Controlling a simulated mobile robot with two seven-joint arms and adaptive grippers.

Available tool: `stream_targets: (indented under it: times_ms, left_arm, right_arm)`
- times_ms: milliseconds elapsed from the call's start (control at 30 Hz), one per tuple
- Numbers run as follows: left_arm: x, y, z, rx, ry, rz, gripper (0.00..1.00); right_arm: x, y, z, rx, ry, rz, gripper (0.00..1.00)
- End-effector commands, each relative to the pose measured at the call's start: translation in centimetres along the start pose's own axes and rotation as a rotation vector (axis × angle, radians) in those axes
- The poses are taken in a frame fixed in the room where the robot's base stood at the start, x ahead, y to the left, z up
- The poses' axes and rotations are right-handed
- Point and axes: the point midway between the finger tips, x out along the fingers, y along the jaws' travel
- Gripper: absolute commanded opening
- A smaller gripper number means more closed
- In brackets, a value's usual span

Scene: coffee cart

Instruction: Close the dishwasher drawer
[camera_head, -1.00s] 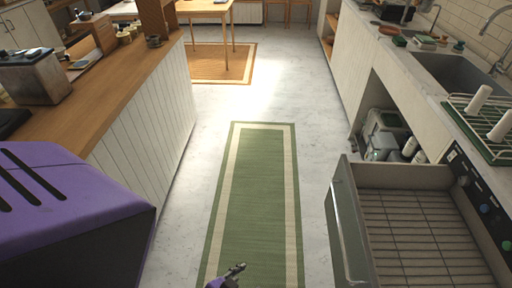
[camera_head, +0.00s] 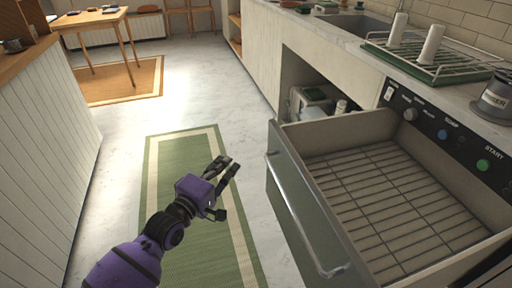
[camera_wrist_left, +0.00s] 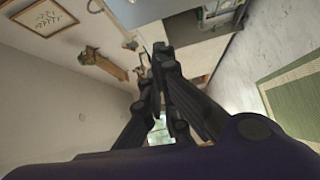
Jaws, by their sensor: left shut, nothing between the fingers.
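The dishwasher drawer (camera_head: 290,212) is pulled out from the counter at the right of the head view. Its front panel with a metal bar handle (camera_head: 312,240) faces left, and its wire rack (camera_head: 395,200) looks empty. My left gripper (camera_head: 229,168) is to the left of the drawer front, above the green rug, apart from the panel. Its fingers are shut with nothing held, and they also show in the left wrist view (camera_wrist_left: 156,72). My right gripper is in neither view.
A control panel (camera_head: 445,130) with knobs is behind the drawer. A dish rack (camera_head: 440,62) and a tin (camera_head: 494,98) stand on the counter. An open recess holds several items left of the drawer. The green rug (camera_head: 182,172) and floor left of the drawer are clear.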

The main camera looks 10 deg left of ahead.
Motion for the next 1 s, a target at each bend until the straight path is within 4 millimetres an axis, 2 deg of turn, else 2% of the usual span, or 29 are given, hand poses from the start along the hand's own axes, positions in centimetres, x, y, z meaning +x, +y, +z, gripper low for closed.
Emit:
stream_targets:
  times_ms: [100,267,700,800,1000]
  left_arm:
    - [0.1,0.2,0.0,-0.084,0.0,0.008,0.0]
    - [1.4,0.2,0.1,-0.103,-0.001,0.009,0.0]
    - [10.2,0.0,0.1,-0.099,-0.001,0.006,0.0]
    - [11.3,0.1,1.5,-0.103,-0.002,0.006,0.0]
    - [12.6,0.3,2.7,-0.099,-0.001,0.005,0.0]
  right_arm:
    - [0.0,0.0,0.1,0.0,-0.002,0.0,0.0]
    - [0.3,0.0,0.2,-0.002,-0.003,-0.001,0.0]
    - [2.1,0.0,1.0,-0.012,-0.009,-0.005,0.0]
    - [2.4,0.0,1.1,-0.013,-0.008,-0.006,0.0]
    - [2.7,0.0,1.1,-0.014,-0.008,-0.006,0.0]
